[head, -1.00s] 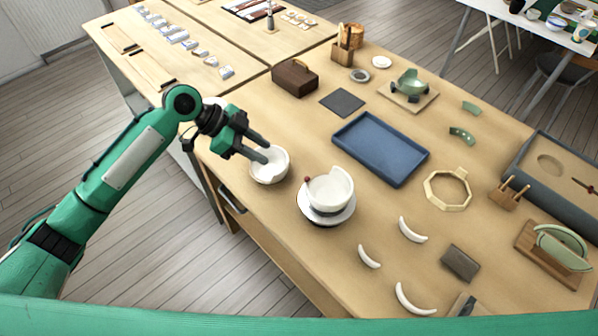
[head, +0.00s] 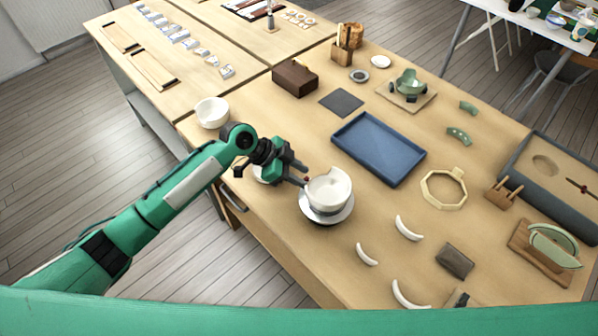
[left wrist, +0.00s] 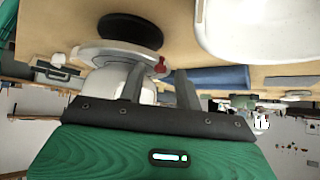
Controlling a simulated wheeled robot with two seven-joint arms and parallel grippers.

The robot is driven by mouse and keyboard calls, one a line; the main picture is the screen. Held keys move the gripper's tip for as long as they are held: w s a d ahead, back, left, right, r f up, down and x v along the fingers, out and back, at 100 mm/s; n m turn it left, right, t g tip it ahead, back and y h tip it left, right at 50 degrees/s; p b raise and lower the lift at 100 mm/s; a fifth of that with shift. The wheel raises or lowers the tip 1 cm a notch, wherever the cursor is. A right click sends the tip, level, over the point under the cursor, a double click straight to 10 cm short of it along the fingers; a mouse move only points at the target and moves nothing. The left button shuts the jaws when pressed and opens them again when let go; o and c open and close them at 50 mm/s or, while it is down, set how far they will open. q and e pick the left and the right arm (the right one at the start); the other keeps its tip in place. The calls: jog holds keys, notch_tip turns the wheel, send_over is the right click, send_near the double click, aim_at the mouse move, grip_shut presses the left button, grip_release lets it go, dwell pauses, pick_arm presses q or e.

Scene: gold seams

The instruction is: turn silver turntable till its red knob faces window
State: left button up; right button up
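The silver turntable (head: 343,216) stands near the table's front edge and carries a white bowl (head: 329,188) with a broken rim. My left gripper (head: 304,176) is at the turntable's left side, its fingers open and pointing toward it. In the left wrist view, the red knob (left wrist: 160,65) shows between the left gripper's (left wrist: 160,72) two fingertips, with a gap to each. The turntable's plate (left wrist: 90,53) and dark base (left wrist: 130,30) are behind the knob there. The knob is mostly hidden by the fingers in the head view. My right gripper is not in view.
A white bowl (head: 262,176) is partly hidden behind my left arm, close to the gripper; another white bowl (head: 212,112) stands farther left. A blue tray (head: 378,150) lies behind the turntable. White curved shards (head: 408,228) lie to its right.

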pick_arm(q)
grip_shut()
jog(key=shift+a, duration=0.1)
